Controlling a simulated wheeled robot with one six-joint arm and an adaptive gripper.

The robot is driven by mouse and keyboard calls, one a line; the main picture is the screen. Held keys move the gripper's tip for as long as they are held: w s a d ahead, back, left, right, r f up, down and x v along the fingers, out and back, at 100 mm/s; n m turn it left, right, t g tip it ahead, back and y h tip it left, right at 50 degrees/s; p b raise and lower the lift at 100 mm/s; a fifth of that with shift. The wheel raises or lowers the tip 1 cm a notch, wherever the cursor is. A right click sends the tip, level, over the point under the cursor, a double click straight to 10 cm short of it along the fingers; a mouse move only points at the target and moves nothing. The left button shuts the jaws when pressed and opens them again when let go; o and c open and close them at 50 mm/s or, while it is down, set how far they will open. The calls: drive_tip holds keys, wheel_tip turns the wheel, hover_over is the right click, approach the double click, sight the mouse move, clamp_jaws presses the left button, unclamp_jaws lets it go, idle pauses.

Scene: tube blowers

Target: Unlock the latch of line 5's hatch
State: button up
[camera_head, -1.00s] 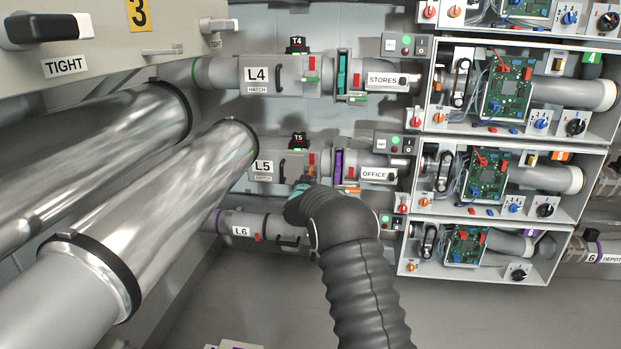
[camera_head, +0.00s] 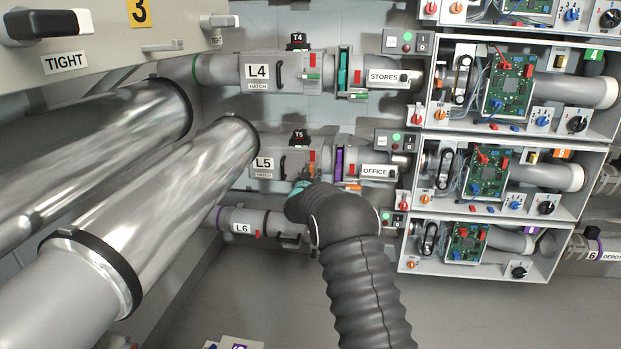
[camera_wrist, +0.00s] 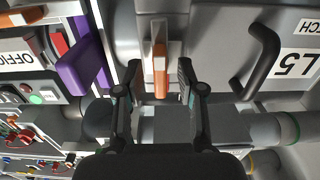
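The L5 hatch (camera_head: 268,170) is a grey pipe section with a black handle, below the T5 tag. Its label and black handle (camera_wrist: 259,58) appear turned over at the right of the wrist view. An orange latch lever (camera_wrist: 160,70) sits on a pale mount at the upper middle of that view. It is partly hidden by my arm in the head view (camera_head: 312,168). My gripper (camera_wrist: 159,80) is open, with one dark finger on each side of the lever's lower end. Gaps show between the lever and both fingers. Whether the fingertips reach its depth is unclear.
A purple slide plate (camera_wrist: 82,68) stands beside the left finger, also seen right of the hatch (camera_head: 338,164). The L4 hatch (camera_head: 260,74) is above and the L6 pipe (camera_head: 242,228) below. Large shiny tubes (camera_head: 170,200) fill the left; open circuit boxes (camera_head: 505,180) stand right.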

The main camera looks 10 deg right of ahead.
drive_tip(key=v, duration=1.2)
drive_tip(key=shift+r, duration=0.15)
idle(0.9)
